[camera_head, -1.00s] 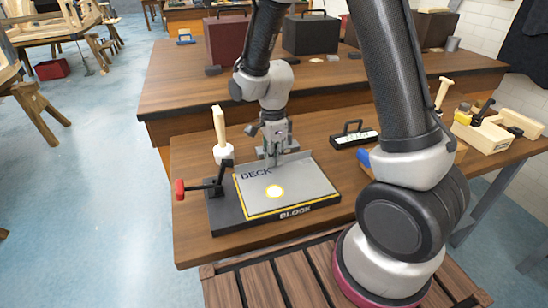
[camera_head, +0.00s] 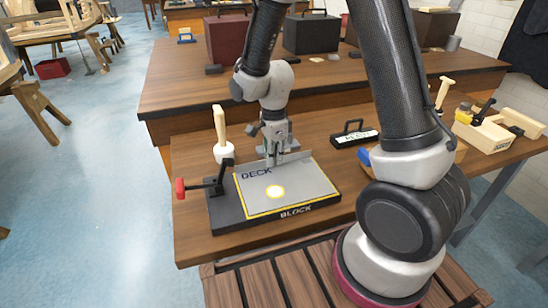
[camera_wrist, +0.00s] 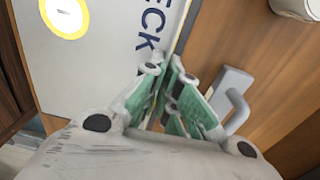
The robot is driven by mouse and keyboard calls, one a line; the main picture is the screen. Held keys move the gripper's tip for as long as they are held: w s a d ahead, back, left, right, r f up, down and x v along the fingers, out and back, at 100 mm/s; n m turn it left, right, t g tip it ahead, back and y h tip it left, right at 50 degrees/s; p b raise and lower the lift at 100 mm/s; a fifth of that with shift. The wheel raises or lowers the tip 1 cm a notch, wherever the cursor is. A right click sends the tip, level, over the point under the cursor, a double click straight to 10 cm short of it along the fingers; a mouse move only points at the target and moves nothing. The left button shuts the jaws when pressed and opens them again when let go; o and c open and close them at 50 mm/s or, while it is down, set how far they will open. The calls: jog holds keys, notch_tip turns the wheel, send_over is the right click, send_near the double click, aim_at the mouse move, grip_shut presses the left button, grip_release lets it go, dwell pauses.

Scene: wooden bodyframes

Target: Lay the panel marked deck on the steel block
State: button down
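The deck panel (camera_head: 300,182) is a grey plate marked DECK with a yellow-ringed pale spot and a raised lip along its back edge. It lies flat over the dark block (camera_head: 232,219), whose front is marked BLOCK. A yellow border shows along the panel's edges. My gripper (camera_head: 273,158) points down at the back lip. In the wrist view, my gripper's fingertips (camera_wrist: 168,70) come close together with the panel's lip between them, apparently shut on it. The exact contact is partly hidden by the fingers.
A black-handled block (camera_head: 354,134) lies behind right. A wooden box with tools (camera_head: 485,132) stands far right. Bench space left of the panel is narrow.

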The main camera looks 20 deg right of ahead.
jog(key=c, duration=2.2)
grip_release()
jog(key=shift+f, duration=0.1)
jog(key=o, duration=1.2)
jog(key=shift+r, duration=3.55)
